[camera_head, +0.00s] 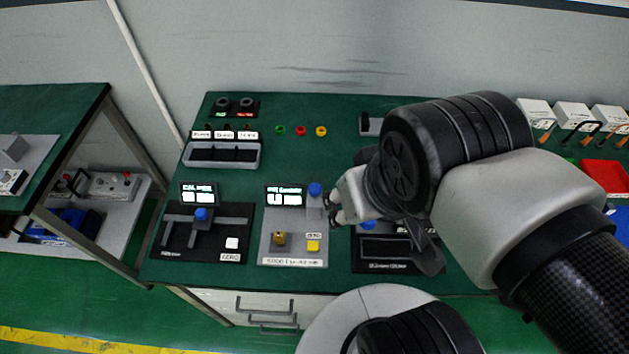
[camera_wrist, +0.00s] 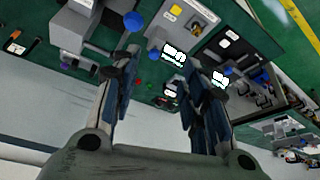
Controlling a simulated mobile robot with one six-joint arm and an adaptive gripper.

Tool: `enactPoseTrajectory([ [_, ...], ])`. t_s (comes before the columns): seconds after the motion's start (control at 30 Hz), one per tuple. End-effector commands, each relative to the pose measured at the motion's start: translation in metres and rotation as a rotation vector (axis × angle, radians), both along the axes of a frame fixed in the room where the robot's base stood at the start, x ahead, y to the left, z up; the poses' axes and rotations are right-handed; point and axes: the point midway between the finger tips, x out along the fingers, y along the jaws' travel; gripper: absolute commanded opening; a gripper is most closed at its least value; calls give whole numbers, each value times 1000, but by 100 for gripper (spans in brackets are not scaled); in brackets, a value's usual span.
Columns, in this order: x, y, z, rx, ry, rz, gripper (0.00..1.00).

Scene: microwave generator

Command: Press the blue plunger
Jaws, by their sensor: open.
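The blue plunger appears to be the round blue cap (camera_head: 315,189) on a grey post at the back right of the middle grey device (camera_head: 266,232), beside its lit display. My gripper (camera_head: 334,207) is open and empty, pointing left, just right of this post and apart from the cap as far as I can tell. Both fingers show spread in the wrist view (camera_wrist: 163,66). A yellow button (camera_head: 313,246) sits at the device's front right.
A black device with another blue knob (camera_head: 201,214) stands to the left. A third black device (camera_head: 385,248) with a blue part (camera_head: 367,225) lies under my arm, partly hidden. A grey tray (camera_head: 222,154) and small coloured buttons (camera_head: 300,130) are behind. Green table (camera_head: 340,285) is bare in front.

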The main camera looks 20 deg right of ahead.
Motion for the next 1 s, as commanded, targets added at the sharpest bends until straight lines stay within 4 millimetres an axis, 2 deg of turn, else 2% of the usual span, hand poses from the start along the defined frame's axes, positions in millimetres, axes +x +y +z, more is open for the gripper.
enactPoseTrajectory([
  [0.3, 0, 0, 0, 0, 0, 0, 40],
  [0.43, 3, 0, 2, 9, 6, -21, 32],
  [0.53, 12, 0, 6, 39, 26, -96, 25],
  [0.77, 60, -2, 15, 174, 119, -487, 10],
  [0.9, 96, -4, 11, 250, 173, -775, 0],
  [1.0, 122, -5, 3, 294, 208, -982, 0],
])
